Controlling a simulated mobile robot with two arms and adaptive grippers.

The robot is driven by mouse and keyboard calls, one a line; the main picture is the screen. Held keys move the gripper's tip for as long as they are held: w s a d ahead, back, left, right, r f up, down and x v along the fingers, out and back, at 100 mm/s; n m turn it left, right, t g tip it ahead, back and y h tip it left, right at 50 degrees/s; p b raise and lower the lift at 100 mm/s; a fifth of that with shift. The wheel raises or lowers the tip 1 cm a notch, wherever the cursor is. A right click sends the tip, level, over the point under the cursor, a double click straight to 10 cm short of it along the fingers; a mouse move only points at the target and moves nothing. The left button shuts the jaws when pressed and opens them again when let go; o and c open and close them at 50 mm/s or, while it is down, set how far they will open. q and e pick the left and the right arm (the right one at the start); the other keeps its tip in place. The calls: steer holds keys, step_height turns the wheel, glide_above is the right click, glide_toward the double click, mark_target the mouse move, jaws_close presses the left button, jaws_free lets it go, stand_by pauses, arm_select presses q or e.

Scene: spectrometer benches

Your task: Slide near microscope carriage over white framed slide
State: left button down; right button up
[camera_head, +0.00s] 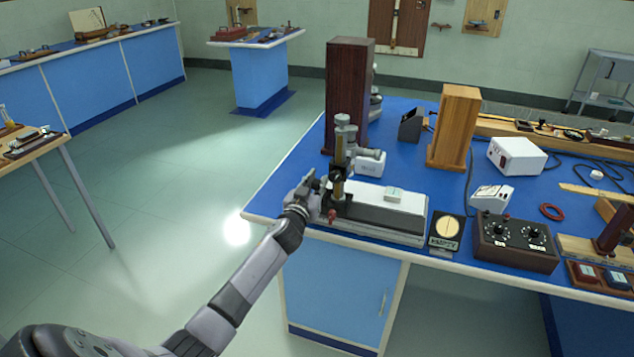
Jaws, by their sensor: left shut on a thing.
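The near microscope (341,165) stands upright at the left end of a long white-and-black base (375,230) by the front left edge of the blue bench. Its carriage is at the base's left end. A small white slide (393,195) lies on the base's top, to the right of the microscope and apart from it. My left gripper (317,188) reaches in from the left and is shut on the microscope carriage at its left side. The fingertips are small and partly hidden against it. My right gripper is not in view.
A dark wooden case (348,90) and a lighter wooden box (455,125) stand behind. A round-dial card (445,233) and a black knob box (515,242) sit right of the base. The top of the base between microscope and slide looks clear.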

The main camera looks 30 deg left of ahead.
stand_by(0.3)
arm_select(q)
steer(key=w+d+b, duration=0.1)
steer(key=d, duration=0.3)
steer(key=w+d+b, duration=0.1)
steer(key=d+b, duration=0.1)
steer(key=d, duration=0.2)
steer(key=w+d+b, duration=0.1)
steer(key=d, duration=0.4)
steer(key=shift+w+d+f, duration=0.1)
steer(key=shift+f, duration=0.1)
steer(key=shift+d+r+b, duration=0.1)
steer(key=shift+d+b, duration=0.2)
steer(key=shift+d, duration=0.05)
steer(key=shift+a+r, duration=0.1)
steer(key=shift+a, duration=0.1)
steer(key=c, duration=1.6)
jaws_free()
steer(key=shift+o, duration=1)
